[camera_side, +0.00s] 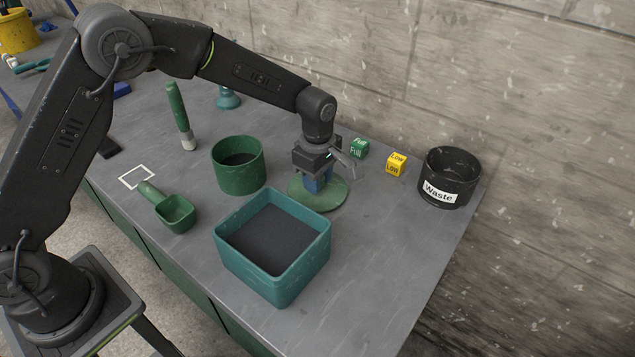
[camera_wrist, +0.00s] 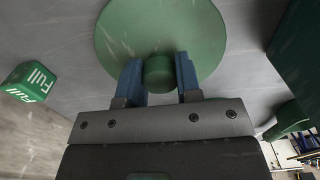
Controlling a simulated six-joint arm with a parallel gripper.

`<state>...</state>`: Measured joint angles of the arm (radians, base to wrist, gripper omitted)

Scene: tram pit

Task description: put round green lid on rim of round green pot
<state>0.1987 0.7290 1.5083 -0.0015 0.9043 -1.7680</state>
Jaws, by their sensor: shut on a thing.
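The round green lid (camera_side: 331,198) is at the right of the round green pot, low over the table or on it; I cannot tell which. My gripper (camera_side: 318,184) points down at it, with blue fingers shut on its knob. In the wrist view the lid (camera_wrist: 160,28) fills the top middle, and its round knob (camera_wrist: 159,73) sits between the fingertips of my gripper (camera_wrist: 160,76). The round green pot (camera_side: 238,165) stands upright and uncovered on the table, with a dark inside. Part of the lid is hidden behind my fingers.
A teal square bin (camera_side: 272,285) with dark contents stands in front of the lid and pot. A green scoop (camera_side: 174,212) lies at left. Green (camera_side: 359,148) and yellow (camera_side: 396,164) cubes and a black waste bin (camera_side: 449,190) stand at right. The front right table is clear.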

